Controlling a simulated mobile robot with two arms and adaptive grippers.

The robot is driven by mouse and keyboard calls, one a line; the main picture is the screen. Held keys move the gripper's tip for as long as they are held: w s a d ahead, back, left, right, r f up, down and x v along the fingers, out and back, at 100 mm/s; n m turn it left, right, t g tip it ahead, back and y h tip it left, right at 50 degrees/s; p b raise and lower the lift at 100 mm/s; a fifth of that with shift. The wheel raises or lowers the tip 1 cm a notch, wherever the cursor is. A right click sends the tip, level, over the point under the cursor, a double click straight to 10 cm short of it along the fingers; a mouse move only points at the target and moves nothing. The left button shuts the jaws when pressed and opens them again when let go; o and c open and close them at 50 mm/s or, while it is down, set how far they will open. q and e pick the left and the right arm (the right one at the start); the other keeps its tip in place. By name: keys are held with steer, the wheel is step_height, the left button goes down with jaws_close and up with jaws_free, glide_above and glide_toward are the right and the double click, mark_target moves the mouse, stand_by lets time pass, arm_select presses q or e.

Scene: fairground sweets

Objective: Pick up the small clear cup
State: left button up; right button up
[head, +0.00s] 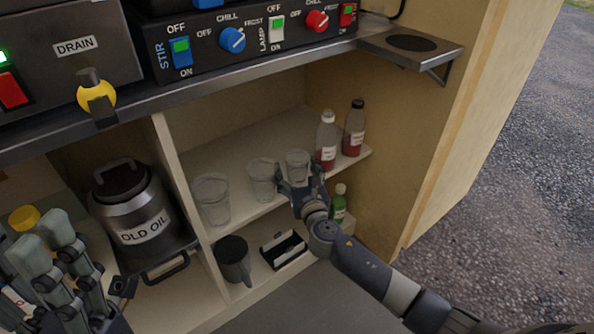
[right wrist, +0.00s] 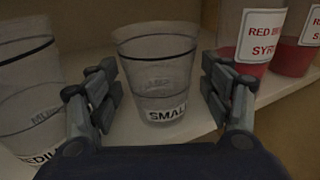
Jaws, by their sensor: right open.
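The small clear cup (head: 297,160) stands upright on the upper shelf, rightmost of three clear cups. In the right wrist view the cup (right wrist: 155,62) shows a dark band near its rim and a label reading "SMAL". My right gripper (head: 299,184) is open at the shelf front. In the right wrist view its fingers (right wrist: 160,88) show on either side of the cup, with visible gaps; I cannot tell how far they reach around it. My left gripper (head: 52,250) is at the lower left, away from the cups; its jaw opening is unclear.
The medium cup (head: 262,181) stands close left of the small one, and a larger cup (head: 213,199) farther left. Red syrup bottles (head: 326,142) stand close on the right. Below are a dark jug (head: 232,260) and a green bottle (head: 338,205). The metal counter edge (head: 230,75) overhangs.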

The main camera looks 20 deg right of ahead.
steer(key=c, duration=0.8)
steer(key=shift+c, duration=0.2)
